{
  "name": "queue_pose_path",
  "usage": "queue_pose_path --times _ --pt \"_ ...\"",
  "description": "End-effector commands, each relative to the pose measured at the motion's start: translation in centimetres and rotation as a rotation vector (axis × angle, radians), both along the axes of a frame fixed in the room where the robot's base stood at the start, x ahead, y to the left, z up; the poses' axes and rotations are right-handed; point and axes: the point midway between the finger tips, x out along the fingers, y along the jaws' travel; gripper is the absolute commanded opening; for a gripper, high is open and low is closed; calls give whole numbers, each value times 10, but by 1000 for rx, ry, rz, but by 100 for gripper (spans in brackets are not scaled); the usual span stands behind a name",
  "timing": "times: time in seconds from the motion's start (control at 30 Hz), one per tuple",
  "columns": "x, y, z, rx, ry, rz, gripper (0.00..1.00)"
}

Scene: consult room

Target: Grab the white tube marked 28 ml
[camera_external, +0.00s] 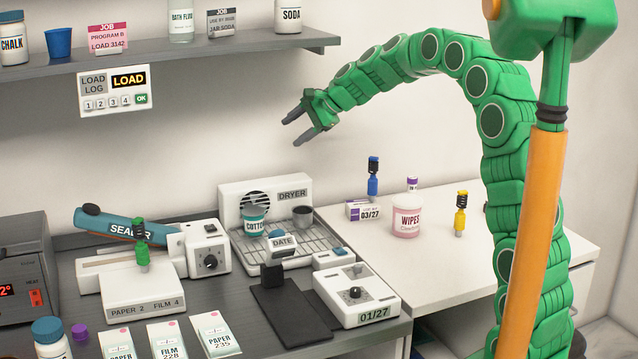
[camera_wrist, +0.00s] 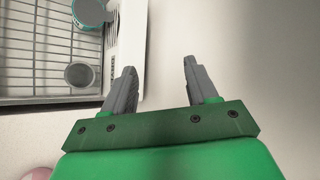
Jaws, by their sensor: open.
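My gripper (camera_external: 293,130) is open and empty, raised in the air in front of the wall, above the dryer. In the wrist view its two grey fingers (camera_wrist: 160,68) stand apart with nothing between them. I cannot read "28 ml" on anything. A small white tube-like thing with a purple end (camera_external: 412,185) rises at the top of the pink WIPES jar (camera_external: 407,222) on the white table. Its lettering is too small to read, and I cannot tell whether it stands in or behind the jar. My gripper is up and left of it, well apart.
The dryer (camera_external: 292,193) holds a COTTON jar (camera_external: 254,221) and a grey cup (camera_external: 302,216), which also shows in the wrist view (camera_wrist: 80,76). Blue (camera_external: 373,178) and yellow (camera_external: 460,212) capped items flank the WIPES jar. A shelf (camera_external: 160,48) runs above. The white table (camera_external: 440,258) has free room.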

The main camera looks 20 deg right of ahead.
Motion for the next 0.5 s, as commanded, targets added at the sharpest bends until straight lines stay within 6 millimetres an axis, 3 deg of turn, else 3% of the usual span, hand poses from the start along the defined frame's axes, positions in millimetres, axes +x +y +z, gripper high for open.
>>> queue_pose_path --times 0.03,0.27,0.5 --pt "4 -27 0 47 32 -62 58" --pt "10 -135 1 280 177 -332 58" --pt "1 -245 6 547 302 -595 58"
